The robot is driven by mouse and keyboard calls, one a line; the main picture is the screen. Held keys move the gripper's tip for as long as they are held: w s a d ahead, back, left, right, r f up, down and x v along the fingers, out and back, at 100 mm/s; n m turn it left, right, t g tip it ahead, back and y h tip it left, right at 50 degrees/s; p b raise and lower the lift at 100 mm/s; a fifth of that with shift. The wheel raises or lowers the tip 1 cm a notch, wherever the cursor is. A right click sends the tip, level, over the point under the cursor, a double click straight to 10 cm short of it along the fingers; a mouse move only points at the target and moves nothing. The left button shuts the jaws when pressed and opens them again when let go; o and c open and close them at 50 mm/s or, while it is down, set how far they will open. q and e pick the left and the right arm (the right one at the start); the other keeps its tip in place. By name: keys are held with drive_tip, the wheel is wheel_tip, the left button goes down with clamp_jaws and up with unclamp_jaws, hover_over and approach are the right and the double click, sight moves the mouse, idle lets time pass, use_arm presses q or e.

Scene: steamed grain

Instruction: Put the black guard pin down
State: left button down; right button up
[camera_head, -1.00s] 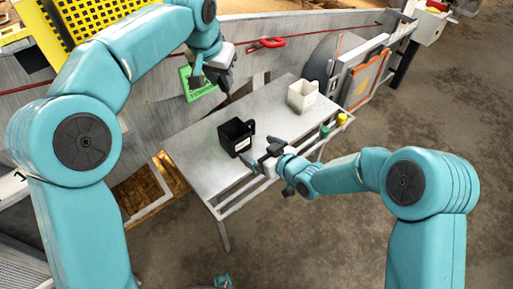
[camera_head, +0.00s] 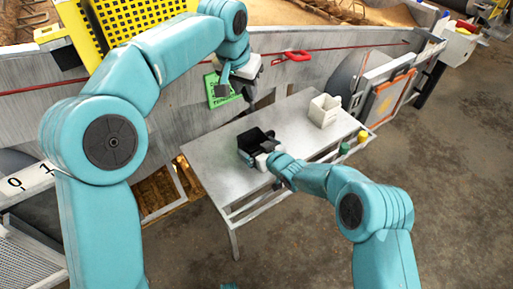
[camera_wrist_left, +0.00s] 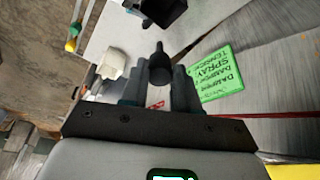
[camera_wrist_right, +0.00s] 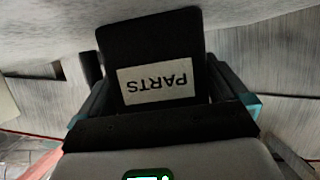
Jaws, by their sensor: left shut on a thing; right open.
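The black guard pin (camera_wrist_left: 159,66) is between the fingers of my left gripper (camera_wrist_left: 160,88), which is shut on it. In the head view my left gripper (camera_head: 250,92) is above the table's back edge, beside the green sign (camera_head: 222,90); the pin is hard to make out there. My right gripper (camera_head: 266,160) is at the front of the black parts bin (camera_head: 254,142). In the right wrist view the bin's face with the PARTS label (camera_wrist_right: 160,82) shows between the open fingers (camera_wrist_right: 165,95); contact cannot be told.
The grey metal table (camera_head: 215,165) has bare room left of the black bin and between the bins. A white bin (camera_head: 324,111) stands toward its right end. Green and yellow knobs (camera_head: 361,138) are at its right edge. A red handle (camera_head: 296,56) is on the wall behind.

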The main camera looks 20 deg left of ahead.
drive_tip(key=c, duration=0.8)
use_arm(q)
drive_tip(key=shift+s, duration=0.2)
use_arm(e)
drive_tip(key=shift+o, duration=0.2)
drive_tip(key=shift+s, duration=0.1)
use_arm(q)
drive_tip(key=w+f+m+g, duration=0.1)
drive_tip(key=f, duration=0.2)
drive_tip(key=w+f+m+g, duration=0.1)
drive_tip(key=f, duration=0.2)
drive_tip(key=w+f+m+g, duration=0.1)
drive_tip(key=f+g, duration=0.1)
drive_tip(key=f, duration=0.1)
drive_tip(key=shift+w+f, duration=0.1)
drive_tip(key=shift+w, duration=0.25)
